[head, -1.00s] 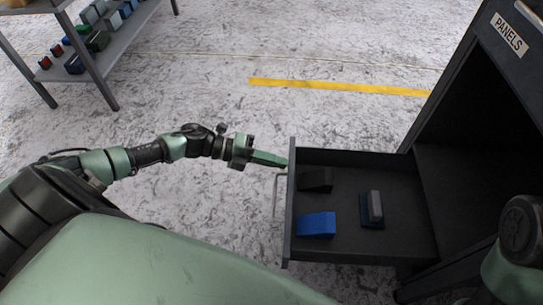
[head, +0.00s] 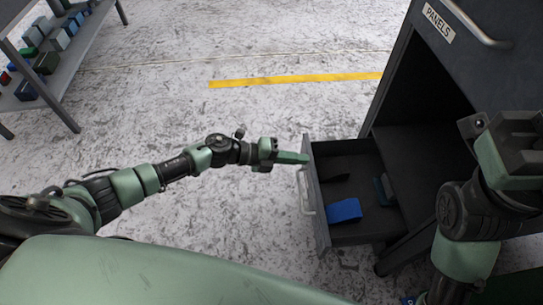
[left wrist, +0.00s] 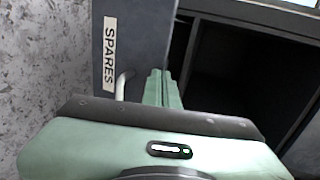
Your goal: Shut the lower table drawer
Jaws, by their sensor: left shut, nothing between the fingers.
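The lower drawer (head: 350,232) stands partly out of the dark grey cabinet (head: 400,95) in the head view. Its front carries a pale handle (head: 306,195), and a SPARES label (left wrist: 110,55) shows in the left wrist view. My left gripper (head: 293,158) is shut and empty, its tips at the far upper corner of the drawer front; it appears to touch it. The green fingers (left wrist: 162,90) also show against the drawer front in the left wrist view. My right gripper (head: 520,140) is raised at the right, its fingers unclear.
The drawer holds a blue block (head: 344,210), a dark blue block (head: 384,188) and a black block (head: 333,172). Above it is a PANELS drawer front (head: 455,45). A shelf (head: 62,75) with small boxes stands at upper left. The floor between is clear.

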